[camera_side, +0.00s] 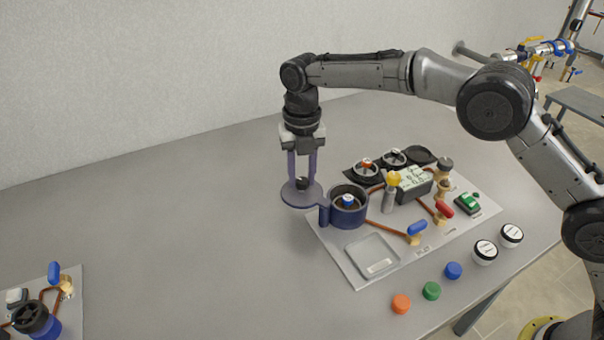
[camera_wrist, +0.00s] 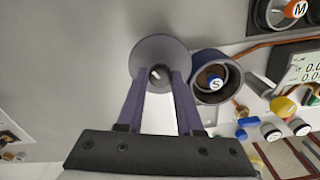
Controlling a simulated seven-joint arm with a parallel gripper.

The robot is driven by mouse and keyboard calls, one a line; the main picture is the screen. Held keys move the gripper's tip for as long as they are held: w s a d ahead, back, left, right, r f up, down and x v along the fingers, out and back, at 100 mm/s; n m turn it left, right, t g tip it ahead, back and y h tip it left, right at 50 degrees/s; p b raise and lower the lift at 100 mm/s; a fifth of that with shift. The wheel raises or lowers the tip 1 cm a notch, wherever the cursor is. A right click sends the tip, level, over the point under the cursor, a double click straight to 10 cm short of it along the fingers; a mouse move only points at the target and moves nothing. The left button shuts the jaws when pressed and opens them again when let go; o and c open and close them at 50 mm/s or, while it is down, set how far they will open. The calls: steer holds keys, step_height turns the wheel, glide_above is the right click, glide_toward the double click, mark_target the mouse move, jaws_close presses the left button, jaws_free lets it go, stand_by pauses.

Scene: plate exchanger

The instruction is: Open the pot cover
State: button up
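The pot (camera_side: 347,214) is a dark blue-grey cylinder on the white board, uncovered, with a blue-topped piece (camera_side: 348,201) marked S inside. Its round flat cover (camera_side: 289,198) is swung out to the left of the pot, level and beside the hinge post (camera_side: 324,214). In the wrist view the cover (camera_wrist: 152,51) is just left of the pot (camera_wrist: 226,94). My gripper (camera_side: 302,180) points straight down over the cover, its two purple fingers on either side of the dark knob (camera_side: 302,184). Whether the fingers press on the knob is unclear.
The board (camera_side: 410,252) carries valves, copper pipes, a display box (camera_side: 413,184) and a square pan (camera_side: 372,256). Coloured caps (camera_side: 432,290) and white-topped jars (camera_side: 485,252) lie in front. Another board (camera_side: 68,300) stands at the lower left. The table between is clear.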

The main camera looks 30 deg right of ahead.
mark_target(301, 180)
steer(key=o, duration=0.4)
step_height(301, 180, up, 14)
stand_by(0.6)
stand_by(0.3)
